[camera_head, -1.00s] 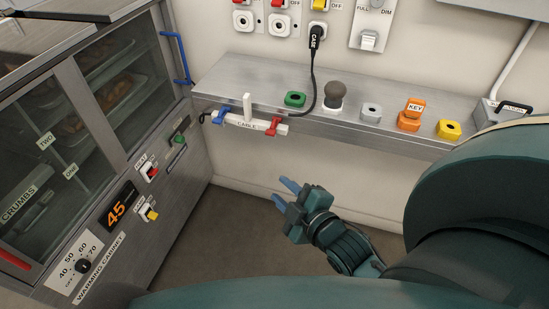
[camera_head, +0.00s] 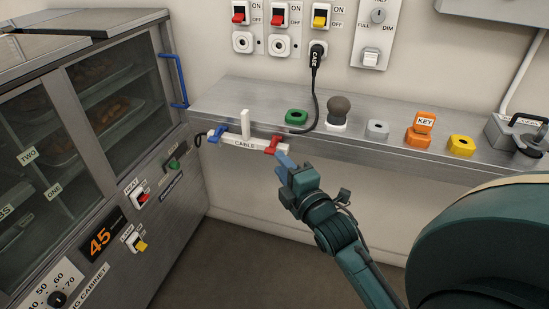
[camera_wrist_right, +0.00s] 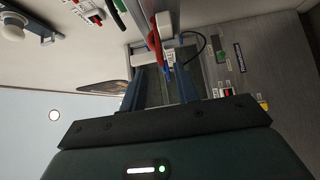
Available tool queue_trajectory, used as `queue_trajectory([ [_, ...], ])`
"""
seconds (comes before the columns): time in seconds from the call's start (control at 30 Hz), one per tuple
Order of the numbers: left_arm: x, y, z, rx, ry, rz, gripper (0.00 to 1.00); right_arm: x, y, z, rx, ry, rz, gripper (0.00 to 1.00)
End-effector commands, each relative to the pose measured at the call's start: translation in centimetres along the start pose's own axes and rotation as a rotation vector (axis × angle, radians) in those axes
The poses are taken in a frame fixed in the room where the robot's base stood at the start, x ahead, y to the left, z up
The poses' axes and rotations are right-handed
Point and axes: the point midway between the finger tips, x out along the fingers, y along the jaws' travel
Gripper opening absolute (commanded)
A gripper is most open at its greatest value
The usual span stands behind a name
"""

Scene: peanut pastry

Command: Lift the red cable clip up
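The red cable clip (camera_head: 273,146) sits at the right end of the white CABLE holder (camera_head: 243,143) on the front edge of the metal shelf. A blue clip (camera_head: 216,133) is at the holder's left end. My right gripper (camera_head: 284,161) is just below and to the right of the red clip, its blue fingertips close to it. In the right wrist view the fingers (camera_wrist_right: 160,88) stand apart, and the red clip (camera_wrist_right: 154,36) shows ahead near the fingertips. I cannot tell whether they touch it. My left gripper is not in view.
On the metal shelf (camera_head: 235,95) stand a green ring (camera_head: 297,117), a dark-knobbed lever (camera_head: 338,110), a grey piece (camera_head: 377,130), an orange KEY block (camera_head: 421,130) and a yellow piece (camera_head: 461,146). The warming cabinet (camera_head: 130,215) is at left.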

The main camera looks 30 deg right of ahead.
Motion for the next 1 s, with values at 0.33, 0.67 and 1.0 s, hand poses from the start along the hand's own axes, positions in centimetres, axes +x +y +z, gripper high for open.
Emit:
queue_trajectory([
  [0.33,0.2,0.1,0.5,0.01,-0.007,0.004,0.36,4.0,-0.1,-0.1,0.002,0.001,-0.001,0.31],
  [0.67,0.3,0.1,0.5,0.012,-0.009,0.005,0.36,4.2,-0.1,-0.1,0.002,0.001,-0.002,0.3],
  [1.0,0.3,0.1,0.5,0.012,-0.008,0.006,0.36,4.2,-0.1,-0.1,0.002,0.001,-0.001,0.02],
])
